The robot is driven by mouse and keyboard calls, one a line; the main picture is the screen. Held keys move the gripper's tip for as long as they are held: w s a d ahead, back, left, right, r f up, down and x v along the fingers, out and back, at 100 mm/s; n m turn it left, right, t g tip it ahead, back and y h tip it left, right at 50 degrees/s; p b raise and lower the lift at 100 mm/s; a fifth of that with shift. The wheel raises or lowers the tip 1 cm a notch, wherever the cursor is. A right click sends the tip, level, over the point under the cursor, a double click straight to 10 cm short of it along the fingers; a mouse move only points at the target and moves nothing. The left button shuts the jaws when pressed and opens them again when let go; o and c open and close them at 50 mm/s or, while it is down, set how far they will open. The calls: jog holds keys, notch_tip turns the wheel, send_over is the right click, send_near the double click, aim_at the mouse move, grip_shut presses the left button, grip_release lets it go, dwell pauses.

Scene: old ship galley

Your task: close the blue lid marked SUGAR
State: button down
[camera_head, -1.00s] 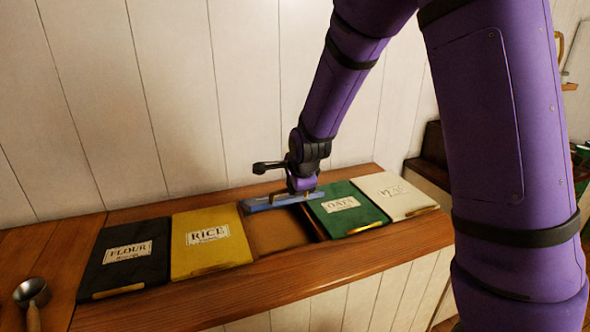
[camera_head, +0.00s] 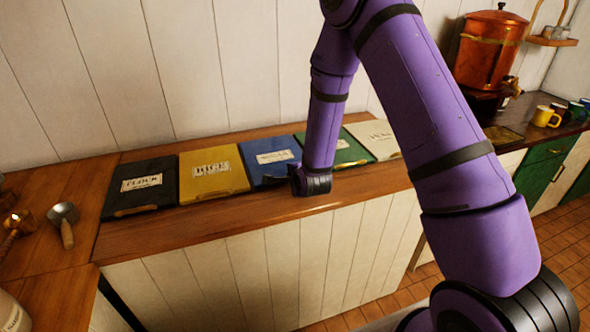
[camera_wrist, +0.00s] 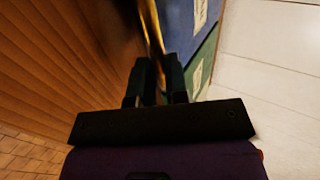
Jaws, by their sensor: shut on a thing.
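The blue lid (camera_head: 264,170) lies flat in the row on the counter, level with its neighbours, its label facing up and too blurred to read. My gripper (camera_head: 287,181) is low at the lid's front edge, and my wrist hides most of it and the lid's front right corner. In the wrist view my gripper's two dark fingers (camera_wrist: 158,82) are close together, with a brass bar (camera_wrist: 152,32) running up from between them. The fingers are shut on this bar, which appears to be the lid's front handle.
The yellow RICE lid (camera_head: 212,185) and black FLOUR lid (camera_head: 150,192) lie to the left. The green lid (camera_head: 350,157) and white lid (camera_head: 376,138) lie to the right, partly behind my arm. A metal scoop (camera_head: 63,214) rests at the far left.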

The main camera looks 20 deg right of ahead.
jog(key=shift+s+f, duration=0.25)
jog(key=shift+f, duration=0.35)
jog(key=shift+s+f, duration=0.2)
jog(key=shift+f, duration=0.35)
jog(key=c, duration=1.1)
grip_release()
jog(key=shift+r, duration=0.1)
